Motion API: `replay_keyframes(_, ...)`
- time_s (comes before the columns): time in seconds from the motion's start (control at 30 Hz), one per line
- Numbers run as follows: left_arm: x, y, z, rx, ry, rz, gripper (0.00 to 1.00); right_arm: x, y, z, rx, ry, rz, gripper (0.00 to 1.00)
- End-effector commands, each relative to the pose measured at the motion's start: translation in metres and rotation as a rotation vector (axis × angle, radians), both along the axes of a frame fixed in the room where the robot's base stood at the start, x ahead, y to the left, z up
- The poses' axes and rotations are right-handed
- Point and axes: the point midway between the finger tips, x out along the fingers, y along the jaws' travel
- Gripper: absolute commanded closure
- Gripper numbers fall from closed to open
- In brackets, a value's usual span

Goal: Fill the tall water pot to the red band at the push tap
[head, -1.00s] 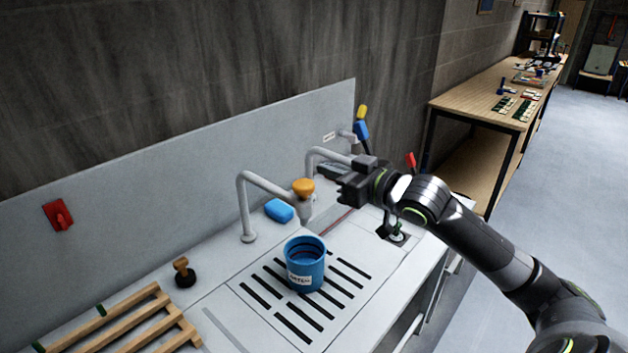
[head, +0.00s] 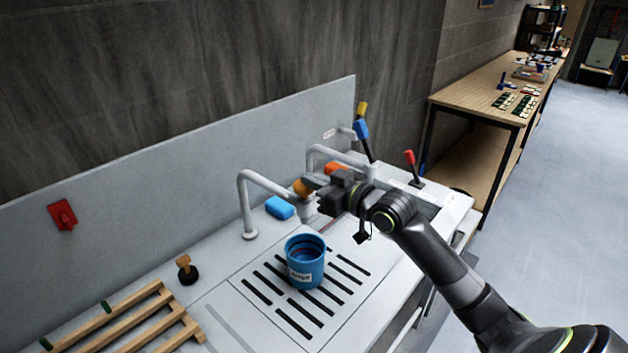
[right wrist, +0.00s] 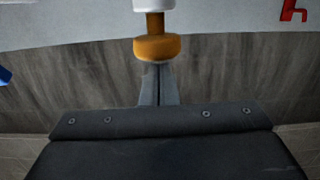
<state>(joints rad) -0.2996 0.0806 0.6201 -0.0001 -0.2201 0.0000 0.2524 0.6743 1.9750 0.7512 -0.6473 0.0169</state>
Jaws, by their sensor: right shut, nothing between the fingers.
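The blue water pot (head: 304,272) stands upright on the slotted drain area, with a white label on its front. Its mouth appears below the push tap's spout; I see no water stream, and the level inside is not clear. The push tap (head: 263,182) is a grey bent pipe with an orange push knob (head: 302,188). My right gripper (head: 322,194) is shut and empty, just right of the knob. In the right wrist view, the orange knob (right wrist: 157,47) is straight ahead of the shut fingertips (right wrist: 158,72); contact is unclear. My left gripper is out of view.
A blue sponge (head: 279,207) lies behind the pot. A wooden rack (head: 130,318) and a dark stamp-like object (head: 186,270) stand at left. A second tap (head: 335,155) and blue and red levers (head: 410,160) are at the back right. A workbench (head: 480,92) stands beyond.

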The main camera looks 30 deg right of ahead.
Motion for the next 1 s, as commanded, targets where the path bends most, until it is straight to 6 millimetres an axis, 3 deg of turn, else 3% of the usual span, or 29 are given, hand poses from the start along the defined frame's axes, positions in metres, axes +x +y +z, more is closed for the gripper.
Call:
replay_keyframes(0.33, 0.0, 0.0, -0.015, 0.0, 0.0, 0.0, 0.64, 0.0, 0.0, -0.02, 0.001, 0.003, 0.0, 1.0)
replay_keyframes(1.0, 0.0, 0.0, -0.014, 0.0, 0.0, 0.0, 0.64, 0.0, -0.001, -0.021, 0.001, 0.009, -0.002, 1.0)
